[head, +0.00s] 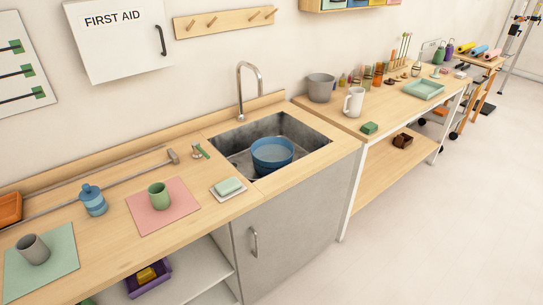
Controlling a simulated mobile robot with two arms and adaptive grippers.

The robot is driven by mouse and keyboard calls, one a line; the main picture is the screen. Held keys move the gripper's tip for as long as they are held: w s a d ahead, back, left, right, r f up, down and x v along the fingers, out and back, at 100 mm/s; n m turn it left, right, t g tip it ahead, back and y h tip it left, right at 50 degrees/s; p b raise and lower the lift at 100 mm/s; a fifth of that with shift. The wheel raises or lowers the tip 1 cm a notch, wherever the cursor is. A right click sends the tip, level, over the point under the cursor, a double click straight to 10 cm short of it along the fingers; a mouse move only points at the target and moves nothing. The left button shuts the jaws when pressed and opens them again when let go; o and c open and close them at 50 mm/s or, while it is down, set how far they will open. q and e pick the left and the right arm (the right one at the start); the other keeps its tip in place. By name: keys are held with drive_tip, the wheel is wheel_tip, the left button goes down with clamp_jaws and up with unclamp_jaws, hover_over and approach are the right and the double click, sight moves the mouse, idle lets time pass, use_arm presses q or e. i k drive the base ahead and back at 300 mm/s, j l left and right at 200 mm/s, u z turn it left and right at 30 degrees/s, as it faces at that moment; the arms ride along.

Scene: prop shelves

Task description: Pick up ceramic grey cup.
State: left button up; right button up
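A grey cup (33,249) stands on a pale green mat (62,266) at the far left of the wooden counter. It looks upright, with its open top showing. A green cup (159,195) stands on a pink mat (182,213) to its right. Neither of my grippers shows in the head view.
A blue lidded jar (93,200) stands between the mats, with an orange tray (10,208) at the left edge. A hammer (130,172) lies behind. A sink (230,155) holding a blue basin (272,153) is to the right. Open floor (420,245) lies at the right.

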sight(34, 250)
drive_tip(key=u, duration=1.65)
